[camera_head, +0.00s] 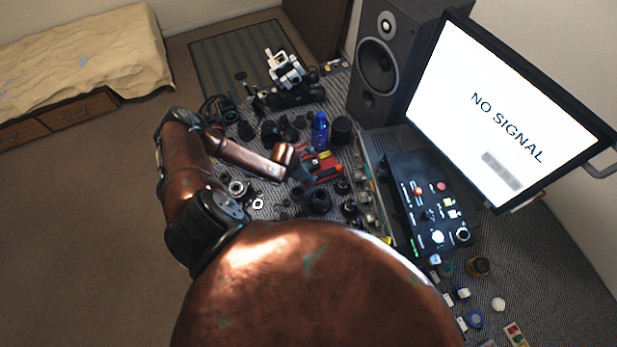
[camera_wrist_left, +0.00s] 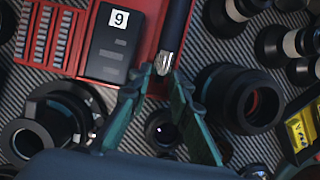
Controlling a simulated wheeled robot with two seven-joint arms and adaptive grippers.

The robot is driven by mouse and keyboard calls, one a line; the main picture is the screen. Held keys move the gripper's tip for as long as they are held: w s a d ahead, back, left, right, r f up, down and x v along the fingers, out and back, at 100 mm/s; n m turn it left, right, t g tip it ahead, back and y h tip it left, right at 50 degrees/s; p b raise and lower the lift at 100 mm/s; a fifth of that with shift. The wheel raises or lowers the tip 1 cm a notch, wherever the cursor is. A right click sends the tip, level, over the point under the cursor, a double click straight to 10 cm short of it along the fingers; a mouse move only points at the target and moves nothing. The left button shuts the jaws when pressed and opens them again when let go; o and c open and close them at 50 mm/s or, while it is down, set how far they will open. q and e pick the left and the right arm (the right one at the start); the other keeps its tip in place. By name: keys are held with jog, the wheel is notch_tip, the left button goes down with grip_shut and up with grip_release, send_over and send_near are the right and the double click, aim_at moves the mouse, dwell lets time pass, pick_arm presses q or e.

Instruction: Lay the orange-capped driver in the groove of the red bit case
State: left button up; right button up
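The red bit case (camera_head: 325,170) lies on the grey striped mat in the head view. In the left wrist view the red bit case (camera_wrist_left: 147,50) holds rows of bits and a black panel marked 9. A dark rod with a silver end, seemingly the driver (camera_wrist_left: 176,28), lies along the case's right part; I cannot tell whether it rests in the groove. Its orange cap is not visible. My left gripper (camera_wrist_left: 158,80) has its fingers apart, the silver end just beyond and between the fingertips. In the head view my left gripper (camera_head: 298,174) is beside the case. My right gripper is not in view.
Lens barrels and rings crowd the mat, including a black ring (camera_wrist_left: 240,98) right of the fingers. A blue bottle (camera_head: 320,131) stands behind the case. A black control box (camera_head: 428,205), a monitor (camera_head: 505,110) and a speaker (camera_head: 385,55) stand to the right.

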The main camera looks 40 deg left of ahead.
pick_arm(q)
jog(key=shift+o, duration=0.6)
jog(key=shift+r, duration=0.25)
jog(key=v, duration=1.1)
jog(key=shift+r, duration=0.4)
